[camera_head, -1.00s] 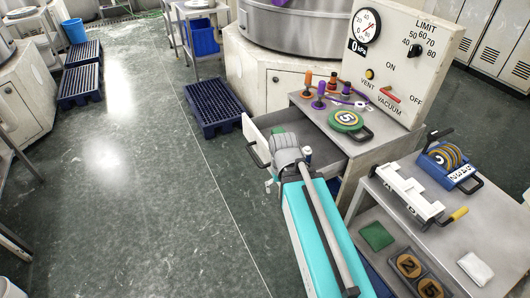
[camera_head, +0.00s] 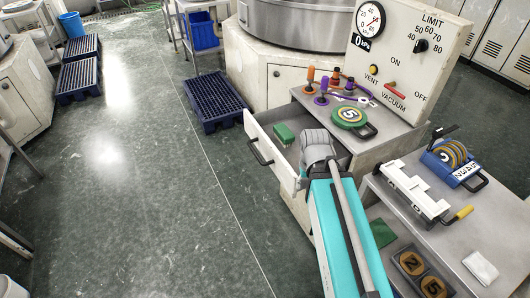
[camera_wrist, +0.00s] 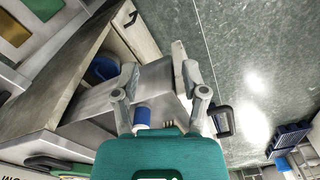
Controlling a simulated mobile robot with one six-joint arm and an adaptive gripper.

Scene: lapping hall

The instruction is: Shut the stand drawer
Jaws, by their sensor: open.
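The stand drawer (camera_head: 262,138) is pulled out of the grey stand (camera_head: 385,138), with its dark bar handle (camera_head: 260,153) facing left. A green block (camera_head: 284,134) lies inside it. My gripper (camera_head: 316,145) is over the drawer's near right part in the head view, its fingertips largely hidden by its own body. In the wrist view my gripper (camera_wrist: 160,76) has its two fingers apart with nothing held between them. The drawer's front panel lies just past the fingers there, and the handle (camera_wrist: 222,120) is to their right. Contact with the drawer cannot be told.
A green disc marked 5 (camera_head: 351,116) and several coloured pegs stand on the stand's top, below a vacuum panel (camera_head: 405,55). A side table (camera_head: 475,208) with a white rack and blue holder is at the right. The floor (camera_head: 130,190) left of the drawer is clear.

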